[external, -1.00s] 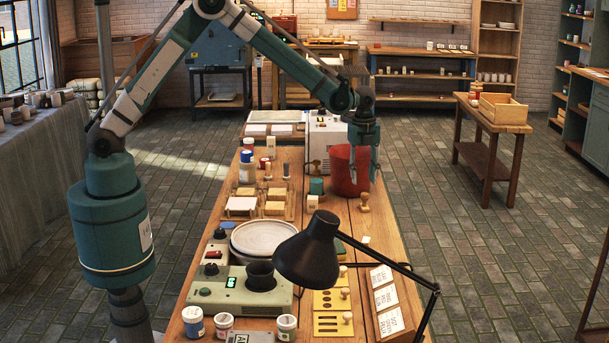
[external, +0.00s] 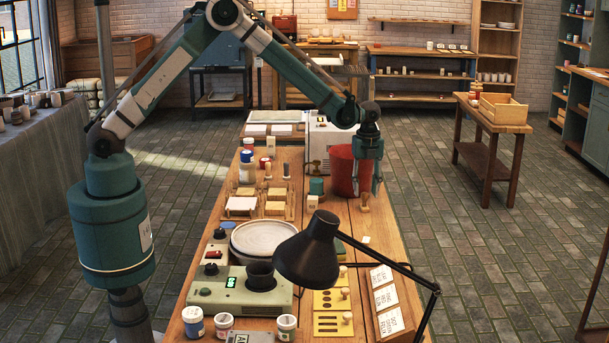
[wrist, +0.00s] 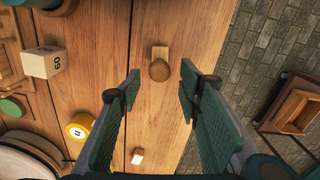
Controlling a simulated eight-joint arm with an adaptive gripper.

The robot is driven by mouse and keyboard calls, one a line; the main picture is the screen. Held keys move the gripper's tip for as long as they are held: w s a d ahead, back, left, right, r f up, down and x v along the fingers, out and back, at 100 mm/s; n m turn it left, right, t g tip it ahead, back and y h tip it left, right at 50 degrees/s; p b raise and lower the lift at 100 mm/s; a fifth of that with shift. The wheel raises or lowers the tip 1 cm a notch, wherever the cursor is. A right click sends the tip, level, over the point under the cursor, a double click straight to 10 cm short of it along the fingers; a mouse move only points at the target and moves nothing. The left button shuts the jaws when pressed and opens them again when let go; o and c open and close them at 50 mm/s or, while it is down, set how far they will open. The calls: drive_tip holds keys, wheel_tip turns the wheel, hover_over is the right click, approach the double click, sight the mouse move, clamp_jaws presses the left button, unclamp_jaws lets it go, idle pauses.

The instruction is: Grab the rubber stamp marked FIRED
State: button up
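A small wooden stamp (external: 364,203) with a rounded knob stands on the table near its right edge, beside the red bucket. In the wrist view the stamp (wrist: 159,69) is seen from above, with its knob towards me; no lettering on it can be read, so I cannot tell if it says FIRED. My gripper (external: 367,190) is open and empty, above the stamp and pointing down. In the wrist view its two fingers (wrist: 160,88) lie spread to the left and right of the stamp, apart from it.
The red bucket (external: 342,170) stands close left of my gripper. A black desk lamp (external: 310,250) stands in front.

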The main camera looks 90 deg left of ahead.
sight(365, 202)
drive_tip(key=shift+f, duration=0.45)
drive_tip(key=shift+f, duration=0.1)
drive_tip(key=shift+a+f, duration=0.1)
drive_tip(key=shift+f, duration=2.45)
drive_tip(key=c, duration=0.9)
